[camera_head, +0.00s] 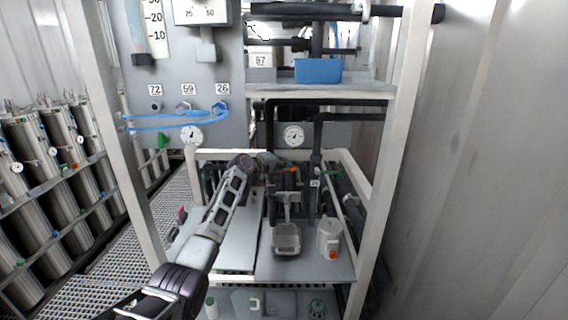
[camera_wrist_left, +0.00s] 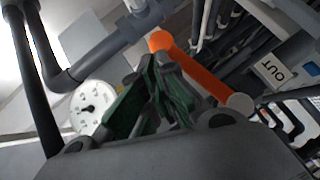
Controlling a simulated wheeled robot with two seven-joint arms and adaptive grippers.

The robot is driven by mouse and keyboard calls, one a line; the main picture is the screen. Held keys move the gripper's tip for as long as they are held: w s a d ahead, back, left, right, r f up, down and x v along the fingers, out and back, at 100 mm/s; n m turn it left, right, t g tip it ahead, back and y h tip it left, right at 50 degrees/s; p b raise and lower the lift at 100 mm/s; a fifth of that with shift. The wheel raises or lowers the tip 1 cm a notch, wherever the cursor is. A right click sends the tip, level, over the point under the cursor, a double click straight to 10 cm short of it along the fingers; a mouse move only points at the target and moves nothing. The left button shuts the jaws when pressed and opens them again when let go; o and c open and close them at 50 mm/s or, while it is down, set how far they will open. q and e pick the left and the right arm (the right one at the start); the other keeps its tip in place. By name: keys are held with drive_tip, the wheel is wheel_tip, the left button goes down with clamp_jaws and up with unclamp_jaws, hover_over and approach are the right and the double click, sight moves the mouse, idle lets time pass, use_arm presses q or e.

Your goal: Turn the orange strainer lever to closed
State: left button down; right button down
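The orange strainer lever (camera_wrist_left: 200,72) shows large in the left wrist view. It runs slantwise from a rounded end at upper left to a grey round end at lower right. In the head view the lever (camera_head: 289,169) is a small orange streak among dark pipes. My left gripper (camera_wrist_left: 156,62) has green-padded fingers with tips close together and nothing seen between them. The tips appear beside the lever's upper end; I cannot tell if they touch it. In the head view my left gripper (camera_head: 268,162) is small, just left of the lever. My right gripper is not in view.
A round gauge (camera_wrist_left: 92,107) and dark pipes lie left of the fingers in the wrist view. An OUT label (camera_wrist_left: 277,71) is at right. In the head view, a grey canister (camera_head: 329,238) stands on the lower shelf, and white frame posts (camera_head: 393,150) flank the rig.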

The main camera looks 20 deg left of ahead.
use_arm(q)
drive_tip(key=shift+w+d+f, duration=0.1)
drive_tip(key=shift+d, duration=0.15)
idle(0.3)
idle(0.4)
drive_tip(key=v, duration=1.2)
idle(0.5)
drive_tip(key=shift+a, duration=0.1)
idle(0.3)
